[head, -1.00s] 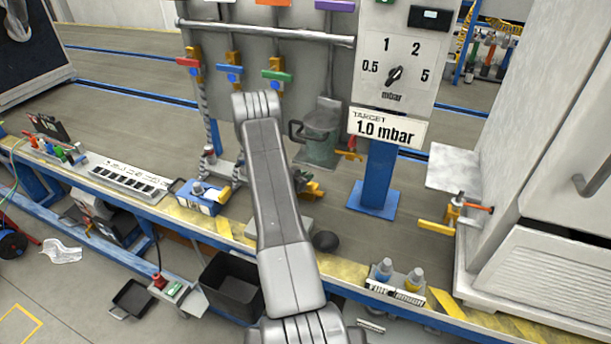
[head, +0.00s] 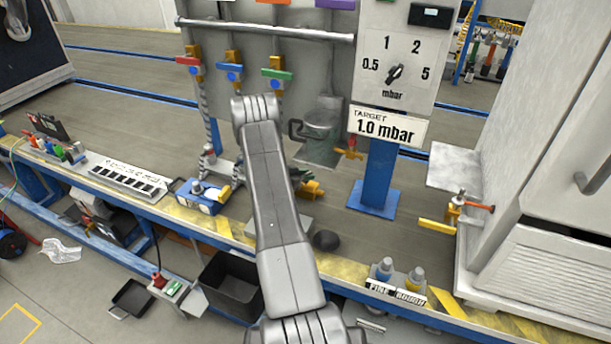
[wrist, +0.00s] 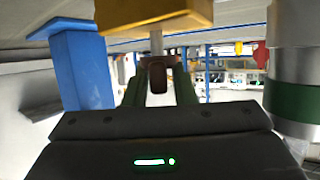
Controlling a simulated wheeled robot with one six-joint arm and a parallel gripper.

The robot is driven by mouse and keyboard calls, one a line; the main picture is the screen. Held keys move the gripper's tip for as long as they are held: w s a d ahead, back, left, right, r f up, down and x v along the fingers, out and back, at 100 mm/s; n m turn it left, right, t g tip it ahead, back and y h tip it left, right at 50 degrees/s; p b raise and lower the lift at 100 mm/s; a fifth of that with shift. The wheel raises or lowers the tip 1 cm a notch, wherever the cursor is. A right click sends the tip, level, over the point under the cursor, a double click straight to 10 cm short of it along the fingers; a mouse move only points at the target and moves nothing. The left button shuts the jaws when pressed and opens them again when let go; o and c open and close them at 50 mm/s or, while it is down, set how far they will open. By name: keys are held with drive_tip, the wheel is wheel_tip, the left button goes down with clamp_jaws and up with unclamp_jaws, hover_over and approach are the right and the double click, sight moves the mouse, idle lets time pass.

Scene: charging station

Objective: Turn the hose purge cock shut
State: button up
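The wrist view shows a yellow cock body (wrist: 155,12) at the top, close up, with a thin metal stem below it. A brown handle (wrist: 158,78) sits on the stem. My gripper (wrist: 158,90) has its two green fingers on either side of this handle, with a gap visible at each side; whether the tips touch it is hard to see. A yellow fitting (head: 312,190) shows just right of my arm, likely the same cock body.
A blue post (head: 376,180) stands to the right; it also shows in the wrist view (wrist: 82,70). A cylinder with a green band (wrist: 295,100) stands close at the wrist view's right. Behind are a greenish vessel (head: 320,145) and a gauge panel (head: 400,50).

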drive_tip(key=shift+o, duration=0.7)
drive_tip(key=shift+s+a+r, duration=0.1)
drive_tip(key=shift+a+r, duration=0.05)
drive_tip(key=shift+a, duration=0.1)
drive_tip(key=v, duration=1.3)
drive_tip(key=shift+s, duration=0.2)
drive_tip(key=shift+c, duration=0.4)
